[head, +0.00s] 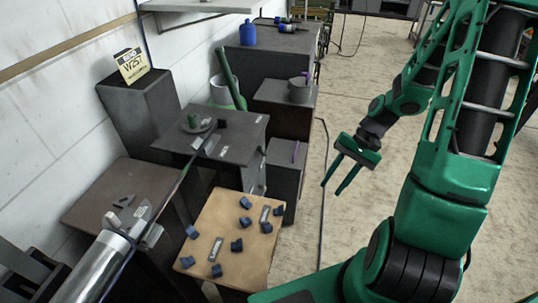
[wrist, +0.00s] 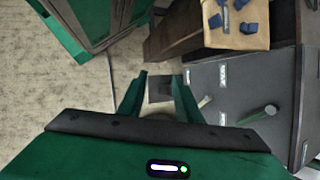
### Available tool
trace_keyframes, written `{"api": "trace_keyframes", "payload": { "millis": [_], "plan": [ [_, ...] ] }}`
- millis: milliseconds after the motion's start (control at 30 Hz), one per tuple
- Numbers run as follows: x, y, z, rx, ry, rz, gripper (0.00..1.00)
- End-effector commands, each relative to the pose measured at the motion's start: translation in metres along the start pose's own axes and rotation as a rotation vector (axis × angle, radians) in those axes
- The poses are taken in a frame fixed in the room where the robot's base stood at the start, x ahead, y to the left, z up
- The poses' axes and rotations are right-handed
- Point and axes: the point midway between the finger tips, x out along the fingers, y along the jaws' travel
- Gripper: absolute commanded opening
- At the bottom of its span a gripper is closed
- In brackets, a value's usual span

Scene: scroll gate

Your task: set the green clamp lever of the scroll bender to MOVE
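The scroll bender seems to be the fixture on the dark grey bench (head: 245,150) left of centre in the head view. It has a round plate (head: 187,127) with a short green post (head: 193,119) and a small black block beside it. A long green bar (head: 226,77) stands tilted behind the bench; I cannot tell which green part is the clamp lever.
A tan board (head: 205,215) with several blue blocks stands in front of the bench. A long bar on a silver cylinder (head: 93,272) reaches towards the bench from the lower left. A dark cabinet (head: 285,172) with a purple stick stands right of the bench.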

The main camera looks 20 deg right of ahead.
Motion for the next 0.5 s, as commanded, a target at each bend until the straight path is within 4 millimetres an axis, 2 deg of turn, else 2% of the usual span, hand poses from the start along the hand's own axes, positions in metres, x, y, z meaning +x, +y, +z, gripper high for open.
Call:
{"api": "trace_keyframes", "payload": {
  "millis": [200, 500],
  "plan": [
    [0.035, -0.018, -0.018, 0.06, -0.082, -0.168, 0.31],
    [0.065, -0.053, -0.039, 0.159, -0.18, -0.437, 0.31]
  ]
}}
